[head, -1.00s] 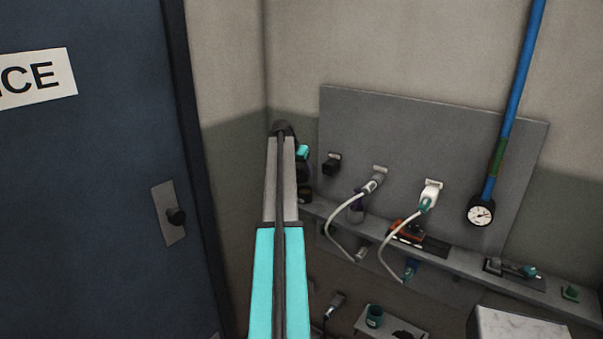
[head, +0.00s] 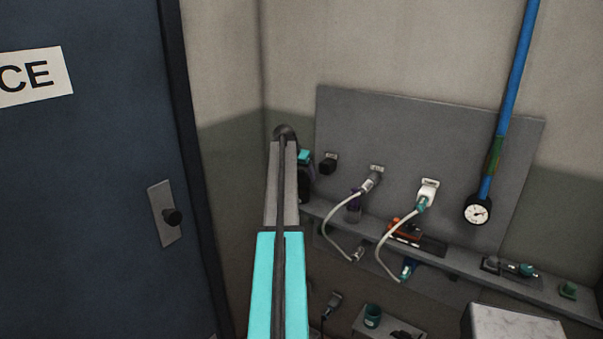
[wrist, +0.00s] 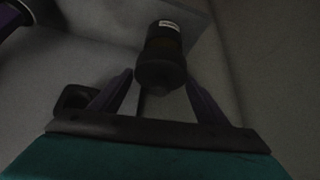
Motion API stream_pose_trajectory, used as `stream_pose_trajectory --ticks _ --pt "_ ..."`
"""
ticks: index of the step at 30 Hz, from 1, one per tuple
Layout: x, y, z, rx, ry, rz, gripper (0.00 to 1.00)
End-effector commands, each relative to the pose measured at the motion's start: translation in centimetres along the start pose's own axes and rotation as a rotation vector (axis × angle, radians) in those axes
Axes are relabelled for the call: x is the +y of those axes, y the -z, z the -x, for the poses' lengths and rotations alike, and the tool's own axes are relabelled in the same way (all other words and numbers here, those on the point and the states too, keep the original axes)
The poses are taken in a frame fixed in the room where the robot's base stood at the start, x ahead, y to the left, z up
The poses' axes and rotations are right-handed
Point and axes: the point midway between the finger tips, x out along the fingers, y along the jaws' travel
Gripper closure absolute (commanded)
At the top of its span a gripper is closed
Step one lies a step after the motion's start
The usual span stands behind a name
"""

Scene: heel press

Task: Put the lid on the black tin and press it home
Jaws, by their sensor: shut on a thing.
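In the wrist view a dark round lid (wrist: 160,74) with a small knob faces me between the two dark purple fingers of my gripper (wrist: 159,77). The fingers are shut on its sides. The black tin (wrist: 163,45), with a white label near its far end, shows straight beyond the lid, in line with it. The dark shapes merge, so I cannot tell whether lid and tin touch.
A grey wall panel (head: 420,130) carries plugs with white cables (head: 388,238), and a pressure gauge (head: 477,212) hangs on a blue pipe (head: 513,75). A grey shelf (head: 455,262) with several tools runs below. A blue door (head: 80,190) is at the left.

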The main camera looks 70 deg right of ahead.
Motion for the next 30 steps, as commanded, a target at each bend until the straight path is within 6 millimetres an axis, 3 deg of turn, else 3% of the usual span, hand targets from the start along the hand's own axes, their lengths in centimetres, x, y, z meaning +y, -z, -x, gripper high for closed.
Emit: stream_pose_trajectory --ticks 10,30 --pt "0.1 -1.0 -1.6 0.002 0.0 -0.001 0.44" --pt "0.2 -1.1 -1.8 0.001 -0.001 -0.002 0.44"
